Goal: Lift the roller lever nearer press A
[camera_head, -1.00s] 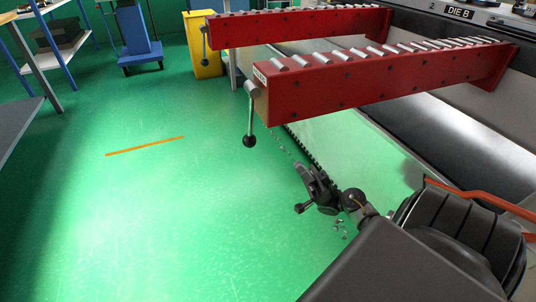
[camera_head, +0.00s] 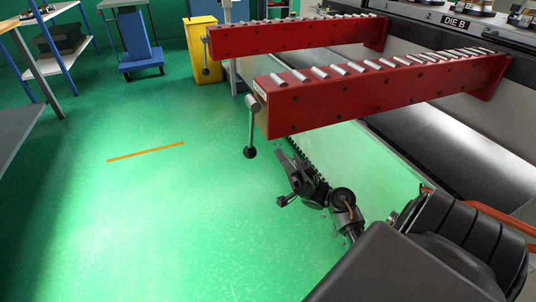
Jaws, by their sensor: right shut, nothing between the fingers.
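Two red roller rails each carry a lever at the left end. The near lever (camera_head: 251,128) hangs down from the end of the near rail (camera_head: 370,103), its black ball knob at the bottom. The far lever (camera_head: 206,56) hangs in the same way on the far rail (camera_head: 290,37). No press A label can be read. My right gripper (camera_head: 282,158) is shut and empty, just right of and slightly below the near lever's knob in the picture, apart from it. My left gripper is out of view.
A die marked DIE B (camera_head: 456,22) sits at the upper right. A yellow bin (camera_head: 203,62) and a blue cart (camera_head: 139,45) stand at the back. A shelf stands at the left. The green floor with an orange strip (camera_head: 146,151) is open.

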